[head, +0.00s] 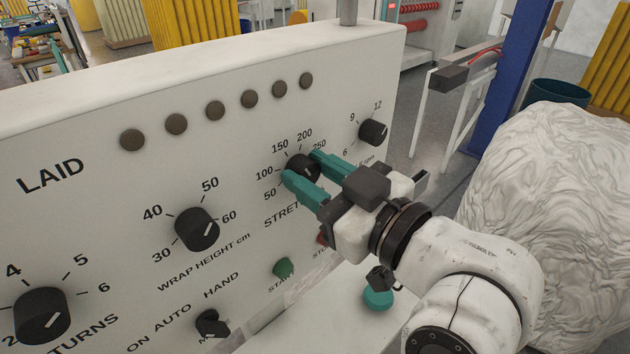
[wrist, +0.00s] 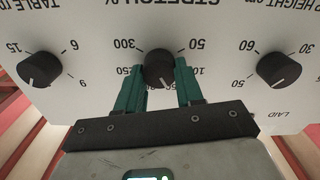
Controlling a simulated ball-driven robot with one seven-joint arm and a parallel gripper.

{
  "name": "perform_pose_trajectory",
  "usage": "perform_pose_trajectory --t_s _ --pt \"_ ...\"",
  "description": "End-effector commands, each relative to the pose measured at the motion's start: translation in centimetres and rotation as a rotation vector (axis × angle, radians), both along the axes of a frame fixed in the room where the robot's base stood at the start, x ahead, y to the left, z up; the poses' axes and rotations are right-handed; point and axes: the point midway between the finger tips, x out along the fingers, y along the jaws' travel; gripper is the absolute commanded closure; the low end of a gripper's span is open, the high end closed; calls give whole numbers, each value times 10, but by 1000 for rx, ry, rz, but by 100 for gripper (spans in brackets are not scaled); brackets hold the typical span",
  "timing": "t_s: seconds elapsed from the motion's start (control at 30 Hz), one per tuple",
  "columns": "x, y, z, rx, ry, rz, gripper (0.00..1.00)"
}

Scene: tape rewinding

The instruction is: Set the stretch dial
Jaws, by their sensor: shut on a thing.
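The stretch dial (head: 304,166) is a round black knob on the white panel, with a scale running from 50 up past 250. In the wrist view the dial (wrist: 158,64) appears upside down with its white pointer mark toward the bottom of the picture, slightly right. The numbers nearest the pointer are partly hidden by my gripper. My gripper (head: 302,170) has teal fingers shut on the dial, one on each side. In the wrist view the fingers (wrist: 160,72) flank the knob against the panel.
The wrap height dial (head: 197,229) and turns dial (head: 41,313) sit to the left, the table rpm dial (head: 374,132) to the right. A green start button (head: 283,268) and the auto/hand switch (head: 211,323) are below. A white wrapped bulk (head: 555,210) stands right of my arm.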

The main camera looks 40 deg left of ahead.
Motion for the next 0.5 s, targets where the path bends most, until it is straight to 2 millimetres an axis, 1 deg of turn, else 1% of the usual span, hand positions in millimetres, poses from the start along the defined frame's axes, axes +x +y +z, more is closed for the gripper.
perform_pose_trajectory --t_s 0.03,0.1,0.5 --pt "0 0 -5 0 -31 0 94" --pt "0 0 -6 -5 -80 1 94" --pt "-1 0 -7 -32 -424 0 94"
